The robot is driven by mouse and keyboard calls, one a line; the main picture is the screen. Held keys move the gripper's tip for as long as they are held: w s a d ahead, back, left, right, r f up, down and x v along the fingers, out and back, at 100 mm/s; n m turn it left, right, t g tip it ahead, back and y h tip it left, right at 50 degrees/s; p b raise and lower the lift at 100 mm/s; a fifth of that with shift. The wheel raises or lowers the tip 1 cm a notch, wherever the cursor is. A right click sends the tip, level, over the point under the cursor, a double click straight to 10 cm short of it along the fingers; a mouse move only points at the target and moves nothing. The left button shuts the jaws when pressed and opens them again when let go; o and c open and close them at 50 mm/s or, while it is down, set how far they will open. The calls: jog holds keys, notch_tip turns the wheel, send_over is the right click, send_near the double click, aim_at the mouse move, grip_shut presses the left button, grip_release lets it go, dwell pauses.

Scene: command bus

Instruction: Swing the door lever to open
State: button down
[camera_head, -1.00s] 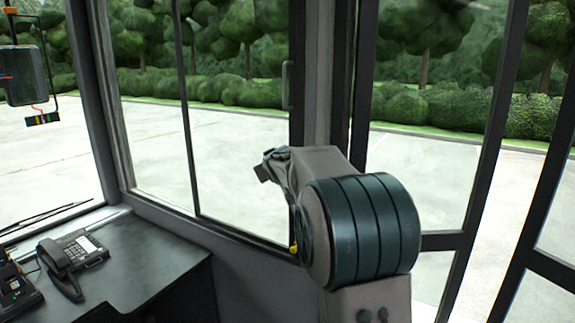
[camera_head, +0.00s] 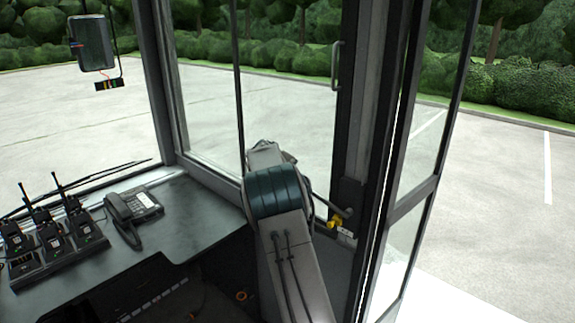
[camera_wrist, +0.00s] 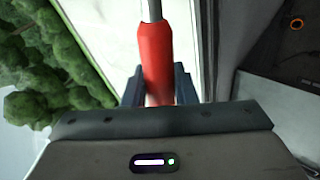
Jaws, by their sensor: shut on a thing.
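The door lever shows in the wrist view as a red grip (camera_wrist: 156,50) on a pale metal rod. My gripper (camera_wrist: 158,88) is shut on the red grip, with one dark finger on each side of it. In the head view a thin grey rod of the lever (camera_head: 327,203) runs right from behind my arm to a mount beside a yellow knob (camera_head: 335,223). The red grip and my fingers are hidden there by my arm. The glazed door (camera_head: 408,200) stands at the right, just past the post; how far it is open I cannot tell.
A dark desk (camera_head: 110,250) at the left holds a phone (camera_head: 133,212) and several radios (camera_head: 45,235) in a charger. A vertical grab handle (camera_head: 336,66) is on the post above the lever. Windows surround the desk.

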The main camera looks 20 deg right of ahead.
jog(key=shift+w+a+f, duration=0.15)
jog(key=shift+a+f, duration=0.05)
jog(key=shift+f, duration=0.5)
jog(key=shift+f+g, duration=0.15)
jog(key=shift+g, duration=0.15)
jog(key=shift+f, duration=0.15)
jog(key=c, duration=1.2)
grip_release()
jog(key=shift+a, duration=0.1)
jog(key=shift+d+r, duration=0.2)
jog(key=shift+r, duration=0.05)
jog(key=b+v, duration=0.3)
jog(key=v, duration=1)
jog(key=shift+a, duration=0.4)
jog(key=shift+s+r, duration=0.15)
jog(key=shift+s, duration=0.15)
